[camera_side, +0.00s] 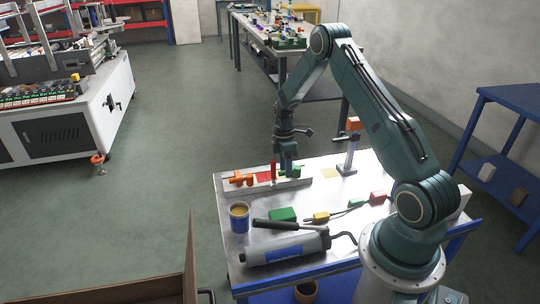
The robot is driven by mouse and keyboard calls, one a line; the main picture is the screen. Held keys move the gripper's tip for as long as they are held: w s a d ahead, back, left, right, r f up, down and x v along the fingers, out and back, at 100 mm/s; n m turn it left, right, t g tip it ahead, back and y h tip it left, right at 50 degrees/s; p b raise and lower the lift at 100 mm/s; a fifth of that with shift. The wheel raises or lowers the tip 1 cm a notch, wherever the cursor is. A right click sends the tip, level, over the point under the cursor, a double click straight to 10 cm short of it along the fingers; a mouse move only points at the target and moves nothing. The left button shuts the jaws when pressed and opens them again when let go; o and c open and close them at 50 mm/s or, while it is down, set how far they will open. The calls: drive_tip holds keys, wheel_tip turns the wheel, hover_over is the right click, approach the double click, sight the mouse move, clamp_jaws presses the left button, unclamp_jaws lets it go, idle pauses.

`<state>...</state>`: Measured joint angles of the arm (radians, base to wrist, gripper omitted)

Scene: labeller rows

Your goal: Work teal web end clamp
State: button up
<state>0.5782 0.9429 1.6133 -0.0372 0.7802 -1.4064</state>
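A long pale fixture (262,187) lies along the far left part of the metal work table (345,215). An orange clamp (238,180) sits at its left end. A green clamp-like part (297,172), perhaps the teal clamp, sits at its right end. A red flat piece (263,177) and an upright red part (273,168) stand between them.
A can (240,218), a green block (283,214), a yellow connector (321,217) and a large grey cylindrical tool (285,249) lie nearer the front. A post with an orange top (349,150) stands right of the fixture. A red block (377,197) lies near my base.

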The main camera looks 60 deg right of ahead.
clamp_jaws()
drive_tip(key=shift+s+a, duration=0.1)
drive_tip(key=shift+s+a+n, duration=0.1)
drive_tip(key=shift+n, duration=0.6)
unclamp_jaws()
drive_tip(key=shift+r, duration=0.1)
wheel_tip(320, 180, up, 14)
drive_tip(key=w+d, duration=0.1)
drive_tip(key=w, duration=0.1)
drive_tip(key=shift+d+f, duration=0.25)
drive_tip(key=shift+w, duration=0.1)
